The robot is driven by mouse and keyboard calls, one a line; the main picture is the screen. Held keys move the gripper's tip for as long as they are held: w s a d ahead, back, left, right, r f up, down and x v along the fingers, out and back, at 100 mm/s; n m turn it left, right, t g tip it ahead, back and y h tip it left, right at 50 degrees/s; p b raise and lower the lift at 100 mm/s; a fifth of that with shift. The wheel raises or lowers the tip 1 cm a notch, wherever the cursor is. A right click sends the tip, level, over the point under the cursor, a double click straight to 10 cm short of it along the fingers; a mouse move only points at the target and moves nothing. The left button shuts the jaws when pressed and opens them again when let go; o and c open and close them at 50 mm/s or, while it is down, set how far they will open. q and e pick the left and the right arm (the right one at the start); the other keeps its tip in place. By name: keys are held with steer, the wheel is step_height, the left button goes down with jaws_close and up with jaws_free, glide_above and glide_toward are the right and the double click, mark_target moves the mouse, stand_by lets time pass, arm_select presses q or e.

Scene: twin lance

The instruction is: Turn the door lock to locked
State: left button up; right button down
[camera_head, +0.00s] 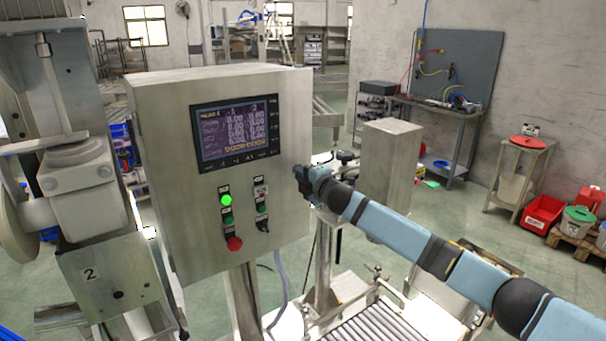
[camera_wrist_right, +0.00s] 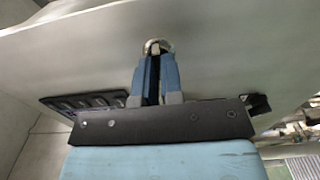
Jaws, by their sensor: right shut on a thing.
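The steel control cabinet (camera_head: 170,150) stands left of the middle, and its front door carries a screen and buttons. My right gripper (camera_head: 298,173) is at the right part of the door. In the right wrist view, its two blue fingers (camera_wrist_right: 155,72) are close together, with their tips on a small round metal door lock (camera_wrist_right: 158,45) on the door face. The fingers cover part of the lock, so its setting cannot be read. In the head view my gripper hides the lock. My left gripper is not in view.
The screen (camera_head: 237,130) is above a lit green button (camera_head: 226,200) and a red button (camera_head: 234,243). A steel post-like box (camera_head: 390,175) stands behind my right arm. A roller conveyor (camera_head: 375,322) lies below. A machine with a plate marked 2 (camera_head: 110,275) is at left.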

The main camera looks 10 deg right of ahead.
stand_by(0.3)
steer(key=c, duration=1.3)
jaws_free()
steer(key=shift+o, duration=0.2)
steer(key=b+v, duration=0.2)
steer(key=v, duration=1.2)
steer(key=shift+b, duration=0.35)
steer(key=shift+f, duration=0.15)
